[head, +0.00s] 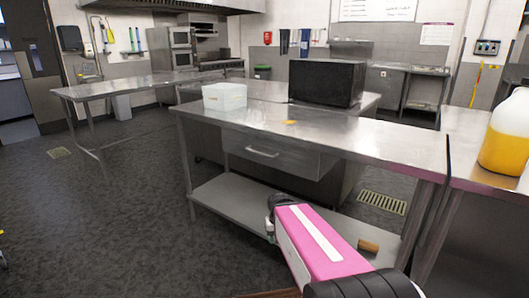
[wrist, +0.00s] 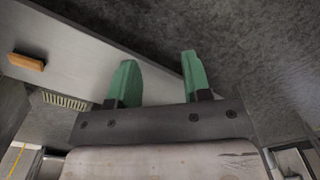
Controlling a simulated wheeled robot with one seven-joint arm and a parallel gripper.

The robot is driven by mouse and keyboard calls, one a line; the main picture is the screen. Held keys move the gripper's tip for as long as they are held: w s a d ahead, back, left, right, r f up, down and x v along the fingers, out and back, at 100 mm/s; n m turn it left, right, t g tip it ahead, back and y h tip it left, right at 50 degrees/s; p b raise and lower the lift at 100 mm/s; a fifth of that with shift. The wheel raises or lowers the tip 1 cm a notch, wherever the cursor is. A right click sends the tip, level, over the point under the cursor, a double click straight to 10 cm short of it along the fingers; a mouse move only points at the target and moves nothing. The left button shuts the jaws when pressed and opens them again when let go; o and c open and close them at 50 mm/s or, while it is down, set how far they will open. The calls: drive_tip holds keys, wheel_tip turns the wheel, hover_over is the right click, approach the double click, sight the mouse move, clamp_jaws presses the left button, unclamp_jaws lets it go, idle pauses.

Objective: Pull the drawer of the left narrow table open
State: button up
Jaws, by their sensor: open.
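The narrow steel table (head: 330,137) stands in front of me in the head view. Its drawer (head: 300,161) is under the top, with a bar handle (head: 262,152) on the front. The drawer looks shut. In the wrist view, my gripper (wrist: 160,82) is open, with two green fingers apart and nothing between them. The fingers appear over the table's lower shelf (wrist: 90,45) and the dark floor. In the head view my pink and white arm reaches low in front of the table, below and right of the handle. The fingers cannot be made out there.
A brown block (head: 368,245) lies on the lower shelf. A yellow-filled jug (head: 507,135) stands on the right-hand table. The floor left of the table is clear.

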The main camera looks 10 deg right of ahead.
drive_tip(key=shift+w+d, duration=0.15)
drive_tip(key=shift+w, duration=0.2)
